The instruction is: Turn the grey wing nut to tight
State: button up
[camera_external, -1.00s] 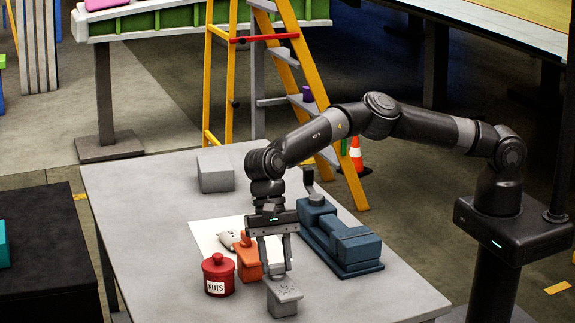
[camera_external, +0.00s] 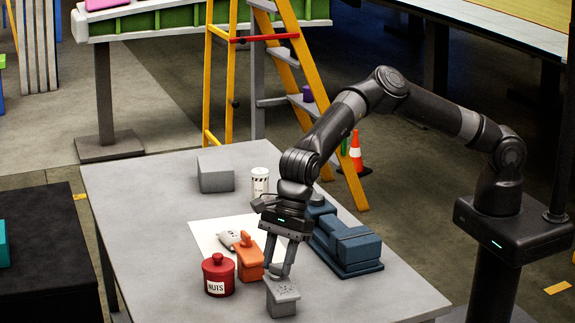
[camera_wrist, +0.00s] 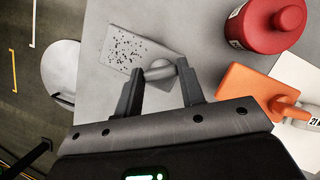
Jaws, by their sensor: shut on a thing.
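The grey wing nut (camera_wrist: 160,71) sits at the near end of a grey block with dark specks on top (camera_wrist: 136,50). The block also shows near the front edge of the table in the external view (camera_external: 282,301). My gripper (camera_wrist: 159,74) is shut on the wing nut, one finger on each side of it. In the external view, my gripper (camera_external: 280,271) reaches down to the block at a tilt. The fingers hide much of the nut there, and I cannot read how tight it is.
A red NUTS jar (camera_external: 218,277) and an orange block (camera_external: 249,262) with a handle stand close left of my gripper. A blue vise-like block (camera_external: 347,248) lies to the right. A white canister (camera_external: 260,183) and grey box (camera_external: 215,175) stand farther back on the grey table (camera_external: 135,205).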

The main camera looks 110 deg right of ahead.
jog(key=shift+m+h, duration=0.5)
jog(key=shift+m, duration=1)
dwell(0.5)
jog(key=o, duration=1)
jog(key=a+v, duration=0.1)
jog(key=v, duration=0.9)
jog(key=shift+s+d+r, duration=0.35)
